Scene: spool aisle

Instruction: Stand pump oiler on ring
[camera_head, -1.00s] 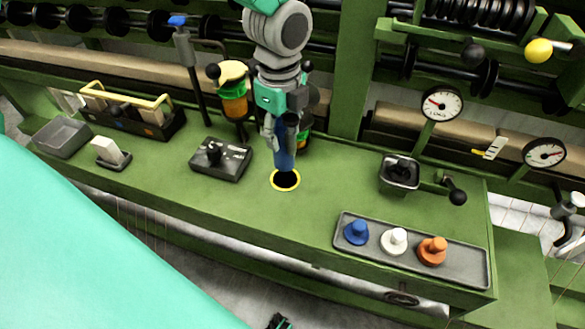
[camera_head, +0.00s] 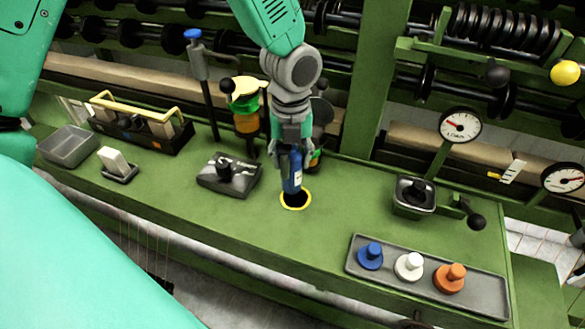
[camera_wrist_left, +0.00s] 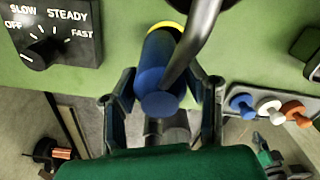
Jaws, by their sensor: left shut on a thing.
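The pump oiler is a blue bottle (camera_head: 292,172) with a grey spout that shows in the left wrist view. My left gripper (camera_head: 290,152) is shut on it, with one finger on each side. The oiler is upright, its base at the back part of the yellow ring (camera_head: 296,207) on the green bench. The ring has a dark middle, partly covered by the oiler. In the left wrist view I look down on the oiler (camera_wrist_left: 160,72), with the ring's yellow edge (camera_wrist_left: 167,26) beyond it. I cannot tell whether its base touches the bench. My right gripper is out of view.
A black dial box (camera_head: 229,176) stands left of the ring. An amber-and-green container (camera_head: 246,115) stands behind. A grey tray (camera_head: 425,277) with blue, white and orange knobs lies right. Bench (camera_head: 215,215) in front of the ring is clear.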

